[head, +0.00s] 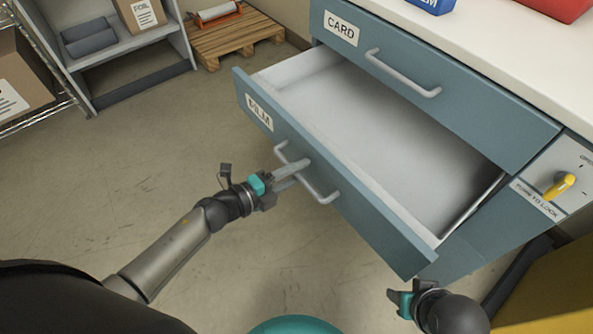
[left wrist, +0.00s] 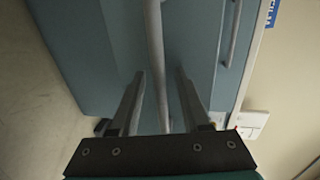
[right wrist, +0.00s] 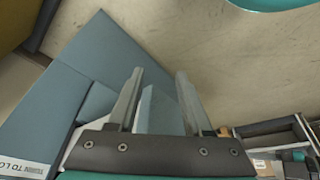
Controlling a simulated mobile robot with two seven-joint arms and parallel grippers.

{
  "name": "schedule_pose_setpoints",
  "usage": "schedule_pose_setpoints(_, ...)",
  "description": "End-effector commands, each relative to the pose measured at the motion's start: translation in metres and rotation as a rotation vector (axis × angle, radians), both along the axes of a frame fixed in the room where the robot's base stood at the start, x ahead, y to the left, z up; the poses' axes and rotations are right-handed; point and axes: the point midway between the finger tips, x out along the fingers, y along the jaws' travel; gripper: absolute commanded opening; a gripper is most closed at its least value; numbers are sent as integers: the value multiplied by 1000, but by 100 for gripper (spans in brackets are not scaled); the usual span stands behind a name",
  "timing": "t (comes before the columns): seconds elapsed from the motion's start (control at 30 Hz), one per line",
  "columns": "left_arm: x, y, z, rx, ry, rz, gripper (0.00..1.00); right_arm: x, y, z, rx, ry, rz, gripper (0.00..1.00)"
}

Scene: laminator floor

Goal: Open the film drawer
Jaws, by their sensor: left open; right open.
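The film drawer (head: 350,190), blue-grey with a "FILM" label (head: 259,113), is pulled well out below the closed "CARD" drawer (head: 430,85). Its pale inside shows and looks empty. My left gripper (head: 300,170) is at the film drawer's grey bar handle (head: 322,192). In the left wrist view the handle (left wrist: 157,60) runs between the left gripper's open fingers (left wrist: 160,100), with gaps on both sides. My right gripper (head: 395,295) is low at the right, near the drawer front's right end. In the right wrist view its fingers (right wrist: 157,95) are open.
A yellow rotary switch (head: 560,186) marked "TURN TO LOCK" is on the cabinet's right panel. A yellow object (head: 555,295) stands at the lower right. Shelves (head: 120,50) and a wooden pallet (head: 225,38) stand at the back left. The floor left of the drawer is clear.

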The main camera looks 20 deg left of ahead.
Motion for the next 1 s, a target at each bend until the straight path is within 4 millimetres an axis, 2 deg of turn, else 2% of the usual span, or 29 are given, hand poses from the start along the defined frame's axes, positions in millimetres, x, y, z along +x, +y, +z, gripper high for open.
schedule_pose_setpoints(0.27,-1,0,0,-1,1,0,47,0,0,1,0,-2,0,50)
schedule_pose_setpoints(0.4,-8,6,2,0,3,0,47,1,0,3,1,-6,0,50)
schedule_pose_setpoints(0.43,-12,8,3,-1,3,1,47,0,0,-2,1,2,0,50)
schedule_pose_setpoints(0.5,-20,14,6,0,4,-1,47,-4,0,-14,-2,25,1,50)
schedule_pose_setpoints(1.0,-101,73,27,1,3,1,47,-24,-4,-64,-14,101,3,50)
